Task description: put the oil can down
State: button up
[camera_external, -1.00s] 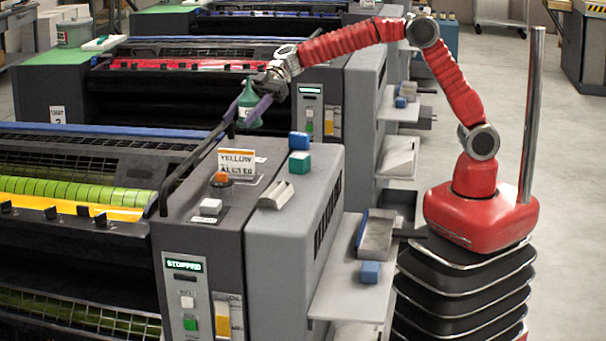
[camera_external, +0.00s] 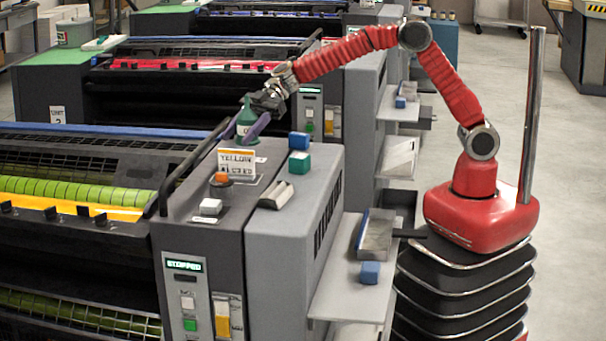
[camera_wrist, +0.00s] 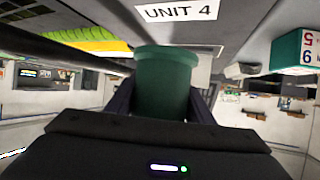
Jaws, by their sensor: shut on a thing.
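The green oil can (camera_external: 247,121) is held upright between the purple fingers of my gripper (camera_external: 250,128). In the external view it is low over the back of the grey console top (camera_external: 187,200), just behind the yellow-labelled sign (camera_external: 236,162). I cannot tell whether its base touches the surface. In the wrist view the can (camera_wrist: 166,85) fills the middle, between the two dark fingers of my gripper (camera_wrist: 160,105). Its far end lies close to the grey surface bearing a "UNIT 4" label (camera_wrist: 178,12).
An orange-topped knob (camera_external: 221,180) and a white block (camera_external: 211,207) are nearer the front. A dark rail (camera_external: 190,168) runs along the console's left edge.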

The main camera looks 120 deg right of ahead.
jog(key=shift+f, duration=2.45)
jog(key=shift+f, duration=0.1)
jog(key=o, duration=1.5)
jog(key=shift+s+d+r, duration=0.2)
jog(key=shift+s+r, duration=0.1)
jog(key=shift+s, duration=0.1)
jog(key=v, duration=1.1)
